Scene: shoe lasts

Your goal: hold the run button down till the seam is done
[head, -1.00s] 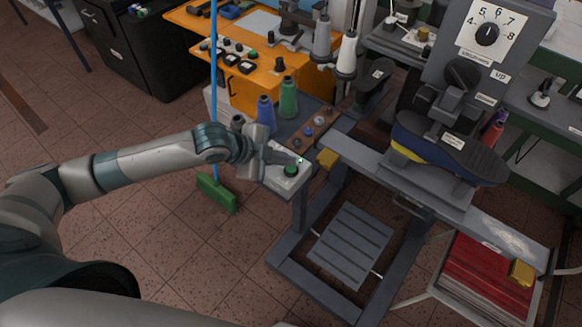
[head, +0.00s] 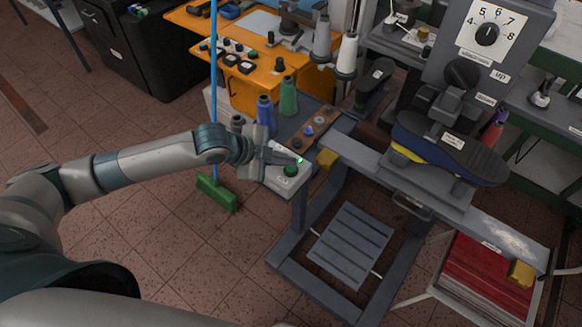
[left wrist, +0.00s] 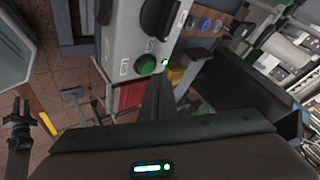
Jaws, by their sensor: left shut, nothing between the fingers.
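The green run button (head: 291,170) sits on a light grey control box (head: 289,184) at the left end of the machine's bench. A small green lamp (head: 300,160) glows beside it. My left gripper (head: 296,160) is shut and empty, its fingertips right at the button and lamp. In the left wrist view the button (left wrist: 146,64) and lit lamp (left wrist: 166,62) lie just beyond the closed fingertips (left wrist: 159,78). I cannot tell whether the fingertips touch the button or how far it is pressed.
A dark shoe (head: 450,147) is at the machine head, below a numbered dial (head: 487,34). Blue (head: 265,113) and green (head: 288,98) thread cones stand behind my left gripper. A green broom (head: 216,192) stands left of the box. The floor at lower left is clear.

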